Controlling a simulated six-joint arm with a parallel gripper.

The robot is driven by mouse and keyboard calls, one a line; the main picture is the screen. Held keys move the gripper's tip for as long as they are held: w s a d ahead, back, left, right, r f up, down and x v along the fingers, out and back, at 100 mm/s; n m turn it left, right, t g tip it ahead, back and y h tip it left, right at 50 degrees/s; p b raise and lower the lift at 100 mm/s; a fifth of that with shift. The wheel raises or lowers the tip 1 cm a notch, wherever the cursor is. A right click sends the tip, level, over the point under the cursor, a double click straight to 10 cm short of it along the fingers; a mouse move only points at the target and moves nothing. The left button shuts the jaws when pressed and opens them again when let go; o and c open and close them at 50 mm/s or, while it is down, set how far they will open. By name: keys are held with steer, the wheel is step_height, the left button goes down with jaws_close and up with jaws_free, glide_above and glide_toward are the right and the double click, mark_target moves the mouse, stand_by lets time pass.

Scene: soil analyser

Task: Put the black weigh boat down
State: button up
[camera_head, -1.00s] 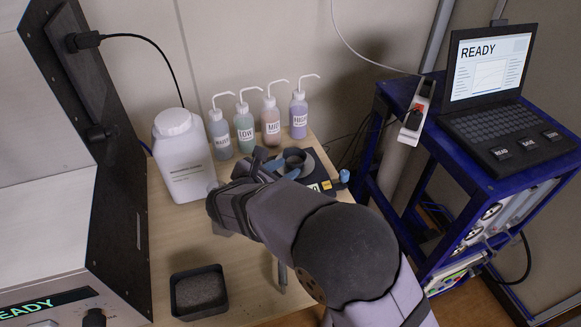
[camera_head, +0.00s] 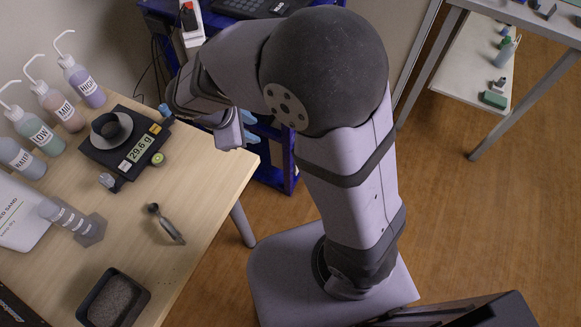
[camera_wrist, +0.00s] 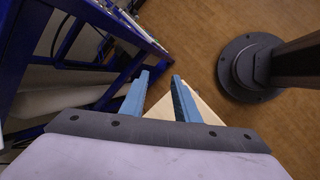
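A small dark round vessel (camera_head: 116,126), possibly the black weigh boat, sits in a pale grey round dish (camera_head: 96,138) on the black balance (camera_head: 98,153). The balance display reads 29.6 g. A square black tray (camera_head: 139,290) of dark grainy soil stands at the table's front left. My gripper (camera_head: 249,127) is beyond the table's right edge, to the right of the balance and apart from it. In the wrist view its two blue fingers (camera_wrist: 160,78) are spread with nothing between them.
Labelled wash bottles (camera_head: 42,135) line the table's back. A tube rack (camera_head: 93,228) and a scoop (camera_head: 166,224) lie on the table (camera_head: 205,205). A blue-framed cart (camera_head: 283,160) is beside my gripper. Table surface around the scoop is clear.

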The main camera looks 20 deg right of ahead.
steer(key=s+d+f+m+g+y, duration=0.1)
steer(key=s+d+m+y, duration=0.1)
steer(key=s+d+m, duration=0.2)
steer(key=s+d+f+m+g+y, duration=0.1)
steer(key=s+d+m, duration=0.3)
steer(key=s+m, duration=0.5)
steer(key=m+g+y, duration=0.1)
steer(key=m, duration=0.1)
steer(key=shift+s+d+m, duration=0.35)
steer(key=shift+s+m, duration=0.05)
steer(key=shift+f, duration=0.1)
step_height(320, 180, up, 12)
steer(key=p, duration=1.1)
steer(key=shift+f+p, duration=0.2)
steer(key=shift+p, duration=0.15)
